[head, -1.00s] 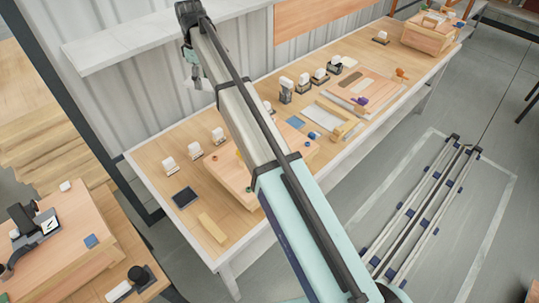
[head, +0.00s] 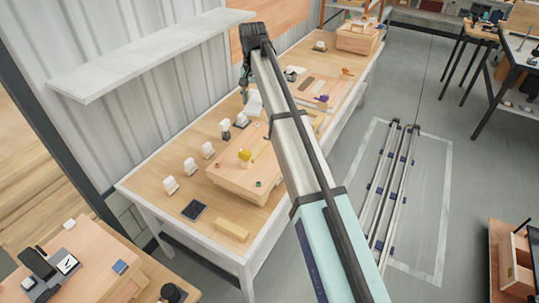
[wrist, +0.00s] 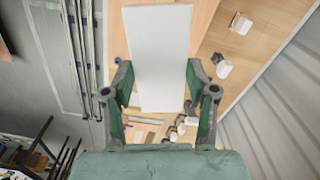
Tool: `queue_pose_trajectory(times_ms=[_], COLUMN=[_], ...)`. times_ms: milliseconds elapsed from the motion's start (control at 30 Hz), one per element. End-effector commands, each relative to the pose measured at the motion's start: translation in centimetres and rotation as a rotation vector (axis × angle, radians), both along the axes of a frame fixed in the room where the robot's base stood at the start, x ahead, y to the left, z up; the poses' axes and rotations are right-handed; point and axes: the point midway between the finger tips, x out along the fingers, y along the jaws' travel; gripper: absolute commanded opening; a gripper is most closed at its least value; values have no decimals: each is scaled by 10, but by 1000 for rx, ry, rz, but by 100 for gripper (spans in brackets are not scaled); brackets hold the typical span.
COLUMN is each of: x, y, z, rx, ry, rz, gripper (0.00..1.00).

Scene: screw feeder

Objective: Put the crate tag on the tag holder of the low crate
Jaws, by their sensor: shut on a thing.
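My gripper (wrist: 158,78) is shut on a flat white rectangular plate, probably the crate tag (wrist: 158,40), which juts out beyond the fingertips in the wrist view. In the head view the plate (head: 254,103) hangs below my gripper (head: 246,88), above the back part of the long table. The tag holder and low crate cannot be identified surely. A low wooden box (head: 230,180) stands on the table near the arm, and another wooden box (head: 357,41) stands at the far end.
Several small white-topped items (head: 190,166) stand along the table's back edge. A dark tablet (head: 194,211) and a wooden block (head: 231,229) lie at the near end. A grey shelf (head: 150,55) juts from the wall above the table's left part.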

Motion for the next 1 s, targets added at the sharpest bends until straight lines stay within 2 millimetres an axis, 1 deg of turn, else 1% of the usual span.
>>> queue_pose_trajectory(times_ms=[100,200,333,433,567,800,900,1000], x=[-1,-1,-1,-2,-3,-3,-3,-2], y=[0,0,-1,-1,-1,-1,-1,-1], z=[0,0,-2,-12,-37,-95,-118,-137], rx=[0,0,0,1,-1,-1,-1,0], ry=[0,0,0,1,2,3,2,2], rz=[-126,-209,-271,-288,-288,-287,-287,-286], gripper=[23,23,23,23,23,23,23,23])
